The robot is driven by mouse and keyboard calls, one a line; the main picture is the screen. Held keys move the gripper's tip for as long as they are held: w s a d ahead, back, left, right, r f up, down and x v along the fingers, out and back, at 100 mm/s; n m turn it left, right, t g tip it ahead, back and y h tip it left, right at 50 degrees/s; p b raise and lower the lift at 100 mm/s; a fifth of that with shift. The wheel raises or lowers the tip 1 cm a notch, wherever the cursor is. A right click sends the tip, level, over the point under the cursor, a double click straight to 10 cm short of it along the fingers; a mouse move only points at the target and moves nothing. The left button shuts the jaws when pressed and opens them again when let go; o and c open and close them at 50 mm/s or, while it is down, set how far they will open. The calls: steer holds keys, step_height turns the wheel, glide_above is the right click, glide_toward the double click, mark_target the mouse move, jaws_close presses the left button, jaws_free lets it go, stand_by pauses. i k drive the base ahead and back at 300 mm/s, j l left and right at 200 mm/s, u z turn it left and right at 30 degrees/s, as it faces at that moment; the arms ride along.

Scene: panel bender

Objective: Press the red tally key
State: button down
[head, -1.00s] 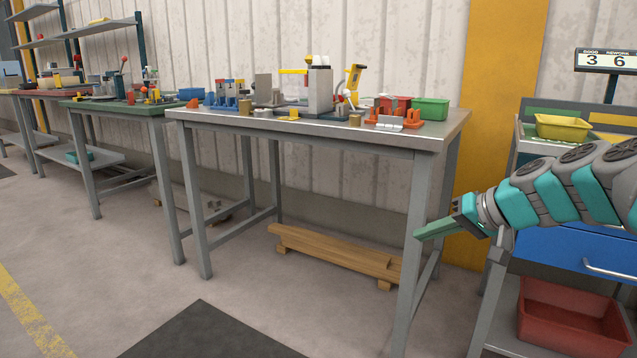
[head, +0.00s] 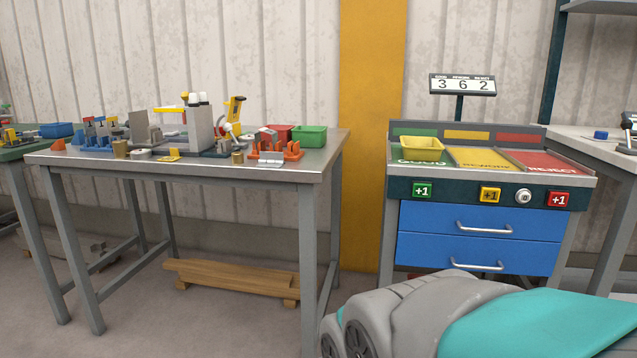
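The red tally key (head: 559,200) is a square button marked +1 on the dark front strip of the sorting bench, at the right end below the red REJECT field (head: 550,165). A green +1 key (head: 422,190) and a yellow +1 key (head: 490,195) sit to its left on the same strip. The tally display (head: 463,84) above the bench reads 3, 6, 2. My arm fills the lower right of the head view, in front of the bench and below the keys. My gripper is out of the picture.
A round silver knob (head: 522,197) sits between the yellow and red keys. Blue drawers (head: 455,235) with bar handles are below. A yellow bin (head: 417,145) stands on the GOOD field. The steel workbench (head: 320,165) with fixtures is at left; another table (head: 605,152) is at right.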

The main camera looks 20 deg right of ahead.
mark_target(555, 199)
steer(key=z, duration=1.85)
steer(key=i+l+u, duration=0.15)
steer(key=l, duration=0.2)
steer(key=i+l+u, duration=0.15)
steer(key=l, duration=0.2)
steer(key=k, duration=0.6)
